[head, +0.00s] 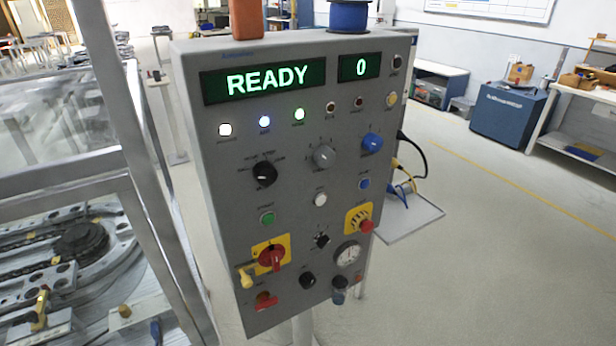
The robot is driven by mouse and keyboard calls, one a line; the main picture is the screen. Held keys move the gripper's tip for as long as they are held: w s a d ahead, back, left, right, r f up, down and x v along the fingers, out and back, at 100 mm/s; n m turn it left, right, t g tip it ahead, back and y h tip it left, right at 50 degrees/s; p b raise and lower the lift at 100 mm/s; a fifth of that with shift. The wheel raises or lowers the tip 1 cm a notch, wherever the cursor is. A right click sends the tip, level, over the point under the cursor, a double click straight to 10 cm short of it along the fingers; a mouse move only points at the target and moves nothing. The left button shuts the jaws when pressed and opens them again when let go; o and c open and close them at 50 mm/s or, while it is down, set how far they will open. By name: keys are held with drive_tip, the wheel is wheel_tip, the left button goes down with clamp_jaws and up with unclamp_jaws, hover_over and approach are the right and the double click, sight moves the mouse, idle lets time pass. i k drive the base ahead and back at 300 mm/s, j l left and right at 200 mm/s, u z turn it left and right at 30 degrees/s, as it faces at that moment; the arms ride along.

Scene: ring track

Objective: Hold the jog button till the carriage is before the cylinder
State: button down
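A grey control panel (225,165) stands upright in the middle of the head view. Its green displays read READY (267,81) and 0 (360,67). Its push buttons include a green one (267,218), a white one (320,199) and a blue one (364,184). Their labels are too small to read, so I cannot tell which is the jog button. Part of the track (35,265) shows behind the frame at the lower left. I cannot make out the carriage or the cylinder for certain there. My gripper is not in view.
A red emergency-stop knob (366,226), a red rotary switch (271,258) and several selector knobs sit on the panel. A metal guard post (125,130) stands close on its left. Cables and a small shelf (415,222) stick out on its right. Open floor lies further right.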

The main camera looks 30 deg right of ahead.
sight(320, 201)
drive_tip(key=u, duration=1.35)
drive_tip(key=k+l, duration=0.4)
drive_tip(key=z, duration=1.8)
